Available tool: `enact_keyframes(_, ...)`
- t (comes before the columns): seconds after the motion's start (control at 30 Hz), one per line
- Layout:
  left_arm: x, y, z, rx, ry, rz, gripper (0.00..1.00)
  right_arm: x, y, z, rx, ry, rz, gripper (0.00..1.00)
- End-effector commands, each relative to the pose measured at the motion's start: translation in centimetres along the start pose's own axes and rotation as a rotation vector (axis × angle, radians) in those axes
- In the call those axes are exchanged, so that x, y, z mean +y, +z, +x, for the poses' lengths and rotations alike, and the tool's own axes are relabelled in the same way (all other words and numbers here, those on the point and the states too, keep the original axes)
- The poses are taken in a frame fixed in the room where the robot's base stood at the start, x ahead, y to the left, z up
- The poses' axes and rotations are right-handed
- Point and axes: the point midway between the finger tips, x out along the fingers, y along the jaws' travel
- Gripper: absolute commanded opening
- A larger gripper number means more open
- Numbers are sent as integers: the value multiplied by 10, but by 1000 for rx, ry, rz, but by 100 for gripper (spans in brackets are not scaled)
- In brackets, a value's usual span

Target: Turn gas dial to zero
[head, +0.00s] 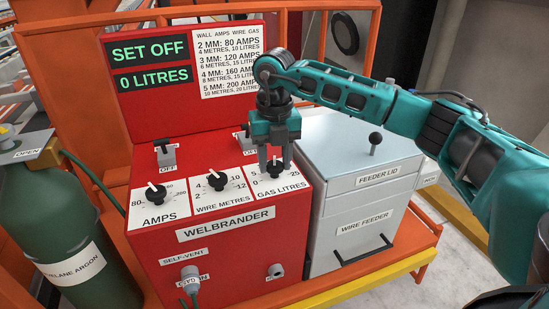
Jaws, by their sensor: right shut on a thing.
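The gas dial (275,172) is a black knob on the "GAS LITRES" plate, at the right end of the red welder's sloped panel. My right gripper (275,164) reaches down over it from the upper right and is shut on the knob. The fingers hide part of the knob, and its pointer is hard to read. The display (153,78) on the red upright panel reads "SET OFF" and "0 LITRES" in green. My left gripper is not in view.
The amps dial (156,193) and wire metres dial (216,181) sit left of the gas dial, with toggle switches behind. A grey wire feeder (365,215) with a lid knob stands close on the right. A green gas cylinder (55,215) stands at the left.

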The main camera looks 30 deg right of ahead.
Motion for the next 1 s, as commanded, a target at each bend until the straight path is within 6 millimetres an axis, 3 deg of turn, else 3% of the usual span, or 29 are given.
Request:
enact_keyframes(0.1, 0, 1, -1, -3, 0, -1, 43, 0, 0, 0, 0, 0, 0, 12)
enact_keyframes(0.47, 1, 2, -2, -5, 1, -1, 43, 0, 0, -1, 0, 0, -68, 12)
enact_keyframes(1.0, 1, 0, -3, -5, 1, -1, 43, 0, 0, -1, -1, 0, -517, 12)
